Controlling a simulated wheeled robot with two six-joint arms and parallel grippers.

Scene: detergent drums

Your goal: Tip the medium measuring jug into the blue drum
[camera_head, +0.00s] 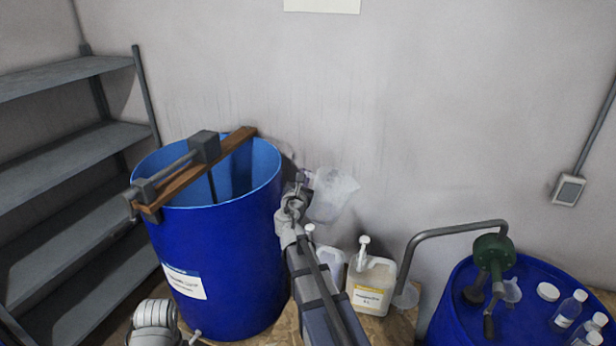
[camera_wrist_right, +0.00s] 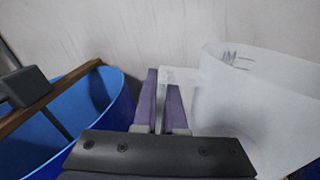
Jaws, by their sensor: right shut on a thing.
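The blue drum (camera_head: 225,265) stands open at left, and its rim also shows at left in the right wrist view (camera_wrist_right: 112,98). A translucent measuring jug (camera_head: 337,196) is in the air just right of the drum, outside its rim. My right gripper (camera_head: 304,184) is shut on the jug's handle. In the right wrist view the fingers (camera_wrist_right: 160,80) pinch the handle, and the jug's body (camera_wrist_right: 265,115) fills the right side. The jug looks roughly upright; I cannot make out what it holds. My left gripper is not in view.
A wooden board (camera_head: 180,188) with a grey mixer (camera_head: 204,147) lies across the drum's mouth. Pale canisters (camera_head: 371,286) stand below the jug. A second blue drum (camera_head: 455,310) at right carries a green pump (camera_head: 493,252) and bottles. Shelves (camera_head: 75,135) stand at left.

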